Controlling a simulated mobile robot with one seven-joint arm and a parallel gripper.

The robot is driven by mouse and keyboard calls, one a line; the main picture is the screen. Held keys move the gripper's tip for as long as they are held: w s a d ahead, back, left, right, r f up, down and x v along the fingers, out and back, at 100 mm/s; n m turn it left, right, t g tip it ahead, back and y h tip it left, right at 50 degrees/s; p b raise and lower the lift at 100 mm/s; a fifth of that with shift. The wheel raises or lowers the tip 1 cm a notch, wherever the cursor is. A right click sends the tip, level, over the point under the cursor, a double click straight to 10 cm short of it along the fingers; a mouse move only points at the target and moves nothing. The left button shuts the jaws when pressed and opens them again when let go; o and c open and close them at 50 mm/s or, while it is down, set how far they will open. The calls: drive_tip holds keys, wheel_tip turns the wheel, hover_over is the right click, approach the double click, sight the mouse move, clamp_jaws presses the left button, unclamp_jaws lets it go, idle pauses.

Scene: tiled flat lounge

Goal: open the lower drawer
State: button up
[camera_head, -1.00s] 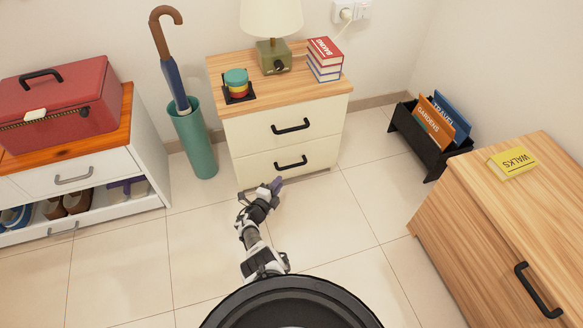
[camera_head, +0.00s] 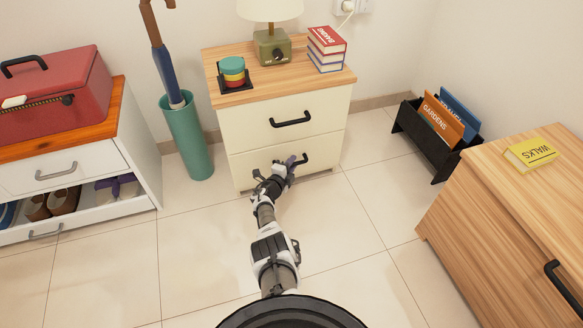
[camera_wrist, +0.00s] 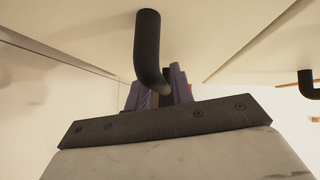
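The lower drawer (camera_head: 247,175) is the bottom cream front of the wooden-topped cabinet. Its front looks flush with the cabinet. Its black handle (camera_head: 304,160) is partly covered by my gripper (camera_head: 289,166), whose fingers are at the handle. In the wrist view, the curved handle (camera_wrist: 147,45) comes down from the drawer front toward my gripper's purple fingers (camera_wrist: 158,92). A finger shows on each side of the handle's end, with a small gap. The handle hides part of them, so I cannot tell whether they press on it.
The upper drawer (camera_head: 322,108) is shut. A lamp (camera_head: 272,48), stacked books (camera_head: 327,50) and coloured round pieces (camera_head: 233,72) sit on top. A green umbrella stand (camera_head: 187,138) is left, a black magazine rack (camera_head: 425,143) right. Floor before the cabinet is clear.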

drive_tip(key=shift+c, duration=0.2)
clamp_jaws()
